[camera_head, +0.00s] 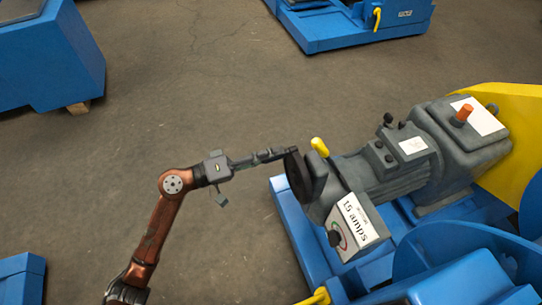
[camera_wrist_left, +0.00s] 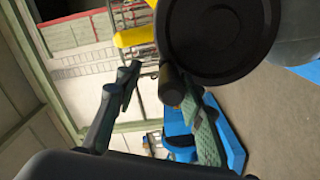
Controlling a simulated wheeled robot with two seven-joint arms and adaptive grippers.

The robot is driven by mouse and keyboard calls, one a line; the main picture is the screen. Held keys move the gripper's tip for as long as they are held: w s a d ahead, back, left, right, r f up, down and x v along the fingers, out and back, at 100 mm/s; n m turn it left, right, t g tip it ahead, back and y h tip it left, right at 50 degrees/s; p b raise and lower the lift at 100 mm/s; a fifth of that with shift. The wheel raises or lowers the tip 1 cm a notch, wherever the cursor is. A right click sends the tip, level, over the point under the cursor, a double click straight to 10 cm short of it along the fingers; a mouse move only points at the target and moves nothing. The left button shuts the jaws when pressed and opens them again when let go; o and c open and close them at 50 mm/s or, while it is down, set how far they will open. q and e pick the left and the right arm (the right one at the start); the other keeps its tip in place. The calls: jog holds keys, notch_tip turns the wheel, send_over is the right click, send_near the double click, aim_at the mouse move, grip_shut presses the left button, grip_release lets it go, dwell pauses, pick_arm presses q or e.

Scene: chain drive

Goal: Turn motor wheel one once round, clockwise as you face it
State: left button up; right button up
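Motor wheel one (camera_head: 297,178) is a dark disc on the near left end of the grey motor (camera_head: 385,172). In the left wrist view the black wheel (camera_wrist_left: 222,35) fills the top, with a short dark handle (camera_wrist_left: 170,84) sticking out at its lower left edge. My left gripper (camera_head: 280,154) reaches the upper left edge of the wheel. In the left wrist view the left gripper (camera_wrist_left: 162,98) is open, its fingers apart on either side of the handle. The handle lies nearer the right-hand finger; I cannot tell whether they touch. My right gripper is not seen.
A white box labelled "1.5 amps" (camera_head: 355,227) sits beside the wheel. A yellow knob (camera_head: 319,147) stands just above the wheel. The motor rests on a blue frame (camera_head: 290,222). Other blue machines stand at the upper left (camera_head: 50,60) and top. The floor between is clear.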

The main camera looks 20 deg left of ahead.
pick_arm(q)
notch_tip(320, 180, up, 9)
dwell(0.3)
jog(key=shift+f, duration=0.1)
jog(key=shift+c, duration=0.6)
